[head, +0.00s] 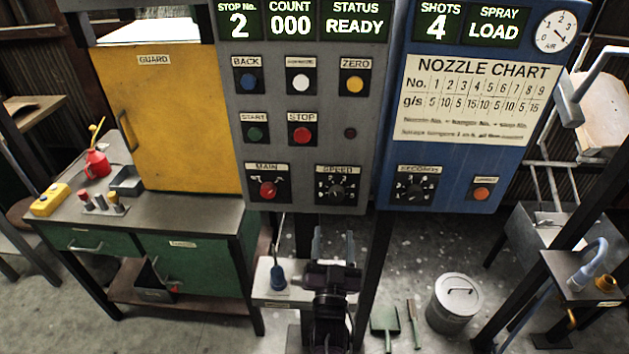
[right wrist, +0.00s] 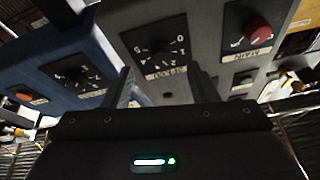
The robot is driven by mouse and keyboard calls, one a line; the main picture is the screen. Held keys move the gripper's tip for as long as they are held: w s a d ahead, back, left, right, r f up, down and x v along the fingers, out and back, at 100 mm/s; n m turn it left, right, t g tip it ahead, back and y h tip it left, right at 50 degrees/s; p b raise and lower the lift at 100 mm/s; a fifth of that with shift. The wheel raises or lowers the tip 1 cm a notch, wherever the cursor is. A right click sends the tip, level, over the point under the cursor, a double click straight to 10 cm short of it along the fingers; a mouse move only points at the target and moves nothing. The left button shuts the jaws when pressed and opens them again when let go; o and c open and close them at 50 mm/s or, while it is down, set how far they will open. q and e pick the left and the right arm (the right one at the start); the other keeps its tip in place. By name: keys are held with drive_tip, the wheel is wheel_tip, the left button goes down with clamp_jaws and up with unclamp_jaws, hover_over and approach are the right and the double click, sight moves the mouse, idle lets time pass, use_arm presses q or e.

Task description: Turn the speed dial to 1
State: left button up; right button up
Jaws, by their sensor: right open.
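The speed dial (head: 337,188) is a black round knob under the label SPEED, at the lower right of the grey panel (head: 310,120). Numbers ring it, but I cannot read where its pointer stands. My right gripper (head: 334,240) is below the panel's lower edge, apart from the dial, fingers pointing up. In the right wrist view the speed dial (right wrist: 157,50) shows upside down, beyond and between the two open fingers of my right gripper (right wrist: 163,88). Nothing is between the fingers. My left gripper is not in view.
The red MAIN switch (head: 268,190) sits left of the dial. The black SECONDS dial (head: 414,190) is right of it on the blue panel (head: 390,150). A red STOP button (head: 303,134) is above. A dark post (head: 372,270) stands below the panels.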

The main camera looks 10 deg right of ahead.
sight(337, 197)
drive_tip(key=shift+h, duration=0.3)
drive_tip(key=x, duration=0.2)
drive_tip(key=r+p+x, duration=0.1)
drive_tip(key=x, duration=0.2)
drive_tip(key=p+x, duration=0.1)
drive_tip(key=x, duration=0.1)
drive_tip(key=shift+s+r, duration=0.1)
drive_tip(key=shift+r, duration=0.35)
drive_tip(key=shift+w+d+p, duration=0.15)
drive_tip(key=shift+w+p, duration=0.1)
drive_tip(key=shift+p, duration=0.05)
drive_tip(key=c, duration=1)
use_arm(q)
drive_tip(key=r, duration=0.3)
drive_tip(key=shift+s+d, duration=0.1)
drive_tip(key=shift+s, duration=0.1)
use_arm(e)
drive_tip(key=shift+o, duration=0.2)
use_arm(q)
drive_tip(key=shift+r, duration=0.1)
